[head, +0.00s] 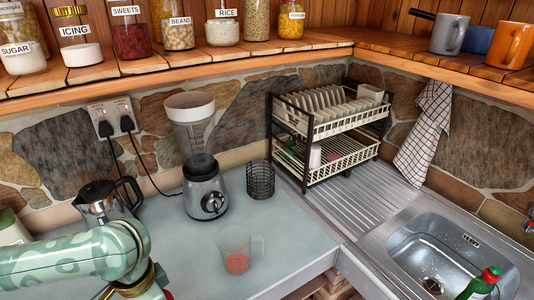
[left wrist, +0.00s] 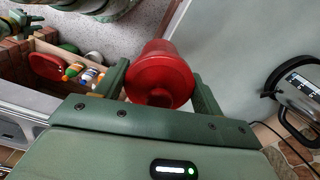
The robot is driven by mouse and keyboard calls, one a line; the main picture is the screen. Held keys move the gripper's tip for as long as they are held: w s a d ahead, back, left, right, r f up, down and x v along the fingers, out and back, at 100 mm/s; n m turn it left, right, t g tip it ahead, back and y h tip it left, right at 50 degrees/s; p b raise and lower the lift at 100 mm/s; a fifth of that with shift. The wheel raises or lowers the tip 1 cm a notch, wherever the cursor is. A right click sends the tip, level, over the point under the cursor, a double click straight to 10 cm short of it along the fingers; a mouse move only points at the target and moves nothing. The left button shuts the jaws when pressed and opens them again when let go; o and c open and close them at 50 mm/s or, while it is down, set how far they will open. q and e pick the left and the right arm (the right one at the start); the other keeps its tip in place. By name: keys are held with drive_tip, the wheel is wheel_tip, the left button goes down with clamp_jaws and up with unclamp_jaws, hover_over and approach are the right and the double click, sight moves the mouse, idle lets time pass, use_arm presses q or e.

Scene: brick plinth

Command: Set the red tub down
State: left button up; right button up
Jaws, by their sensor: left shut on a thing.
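The red tub (left wrist: 160,75) shows in the left wrist view, its round end towards the camera. My left gripper (left wrist: 160,90) is shut on it, with one green finger at each side. In the head view my left arm comes in at the lower left, and the gripper is mostly cut off by the bottom edge. A small red patch at that edge may be the tub. The grey worktop (head: 200,265) lies beyond the arm. The gap between tub and worktop cannot be judged. My right gripper is not in view.
A clear jug (head: 238,250) with something reddish inside stands near the front of the worktop. The blender (head: 205,190), kettle (head: 100,203) and black wire holder (head: 260,180) stand behind. The dish rack (head: 330,125) and sink (head: 440,255) are at right. Bare worktop surrounds the jug.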

use_arm(q)
drive_tip(key=n+b, duration=0.1)
drive_tip(key=n, duration=0.1)
drive_tip(key=n+b, duration=0.1)
drive_tip(key=n, duration=0.2)
drive_tip(key=f+n+b, duration=0.1)
drive_tip(key=n, duration=0.1)
drive_tip(key=shift+w+d+b, duration=0.3)
drive_tip(key=shift+w+b, duration=0.05)
drive_tip(key=shift+b, duration=0.05)
drive_tip(key=n+b, duration=0.1)
drive_tip(key=b, duration=0.1)
drive_tip(key=w+f+b, duration=0.1)
drive_tip(key=b, duration=0.1)
drive_tip(key=shift+w+d+n, duration=0.25)
drive_tip(key=shift+w+n, duration=0.05)
drive_tip(key=shift+n, duration=0.1)
drive_tip(key=shift+w+b, duration=0.4)
drive_tip(key=shift+b, duration=0.35)
drive_tip(key=shift+r, duration=0.15)
